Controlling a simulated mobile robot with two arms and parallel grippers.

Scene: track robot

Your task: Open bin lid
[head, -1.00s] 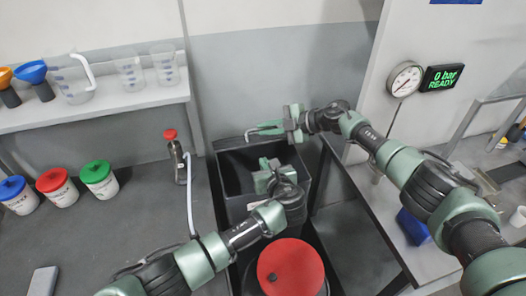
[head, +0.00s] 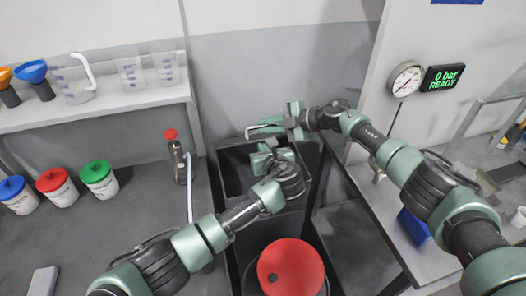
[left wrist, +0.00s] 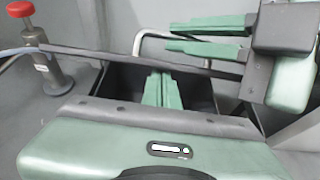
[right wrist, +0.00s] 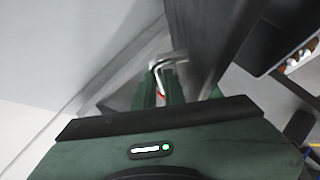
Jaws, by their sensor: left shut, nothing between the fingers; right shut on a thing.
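The dark grey bin (head: 232,180) stands in the middle of the head view, its mouth uncovered and its dark inside showing. A dark strip at its back, seen nearly edge-on in the left wrist view (left wrist: 110,57), looks like the raised lid. A bent metal handle (head: 250,131) is at the back edge; it also shows in the left wrist view (left wrist: 140,42). My right gripper (head: 268,127) is shut on the handle, which shows between its fingers in the right wrist view (right wrist: 160,72). My left gripper (head: 262,160) is shut and empty, over or inside the bin's mouth.
Beakers (head: 75,85) stand on a wall shelf. A pale bench (head: 372,205) runs along the right.

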